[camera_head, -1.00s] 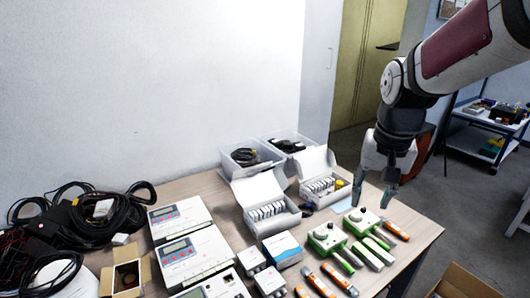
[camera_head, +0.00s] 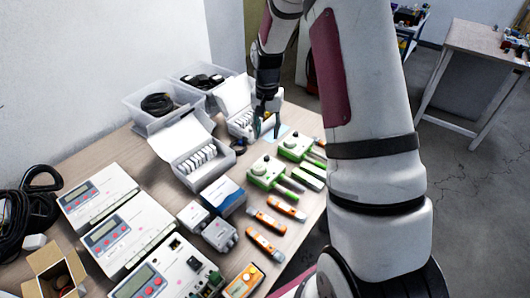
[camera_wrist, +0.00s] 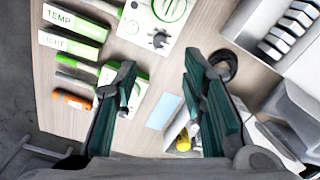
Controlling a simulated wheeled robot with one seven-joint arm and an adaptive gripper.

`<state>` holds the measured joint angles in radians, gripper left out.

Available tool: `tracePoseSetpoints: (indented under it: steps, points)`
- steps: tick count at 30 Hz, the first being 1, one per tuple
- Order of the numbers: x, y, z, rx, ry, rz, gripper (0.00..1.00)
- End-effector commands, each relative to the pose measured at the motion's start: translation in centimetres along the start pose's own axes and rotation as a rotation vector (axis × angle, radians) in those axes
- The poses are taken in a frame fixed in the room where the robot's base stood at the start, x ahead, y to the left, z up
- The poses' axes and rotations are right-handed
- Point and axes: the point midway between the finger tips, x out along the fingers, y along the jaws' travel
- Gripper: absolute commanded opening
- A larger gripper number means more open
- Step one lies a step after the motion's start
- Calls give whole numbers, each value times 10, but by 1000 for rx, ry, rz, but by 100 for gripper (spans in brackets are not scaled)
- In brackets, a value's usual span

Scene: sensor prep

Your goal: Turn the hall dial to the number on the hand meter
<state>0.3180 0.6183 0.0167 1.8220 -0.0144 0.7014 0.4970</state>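My gripper (camera_head: 266,128) hangs over the far end of the table. In the wrist view its two dark green fingers (camera_wrist: 160,90) are apart with nothing between them. Two green-and-white boxes with round knobs, (camera_head: 267,172) and (camera_head: 296,147), sit to the near side of it. One shows at the top of the wrist view with a green-ringed dial (camera_wrist: 170,8). Labels beside it read TEMP and what looks like LIGHT; I see no hall label. An orange handheld device (camera_head: 245,281) lies at the near edge; its reading is too small to make out, and I cannot tell whether it is the hand meter.
A pale blue card (camera_wrist: 163,112) lies below the fingers. White open boxes (camera_head: 192,152) with several modules stand to the left. Orange handheld tools (camera_head: 265,220) and large white meters (camera_head: 107,233) fill the near side. A black ring (camera_wrist: 223,63) lies by the right finger.

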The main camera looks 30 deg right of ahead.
Motion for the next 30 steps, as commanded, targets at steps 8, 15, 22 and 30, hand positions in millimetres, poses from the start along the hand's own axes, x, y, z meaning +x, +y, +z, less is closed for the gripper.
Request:
tracePoseSetpoints:
  steps: [8, 15, 22, 30]
  points:
    - [57, 0, 1, -1, -4, 2, 38]
    - [92, 0, 1, -1, -2, 1, 38]
    - [104, 0, 0, -1, 1, 0, 38]
    - [104, 0, 0, -1, 1, 0, 34]
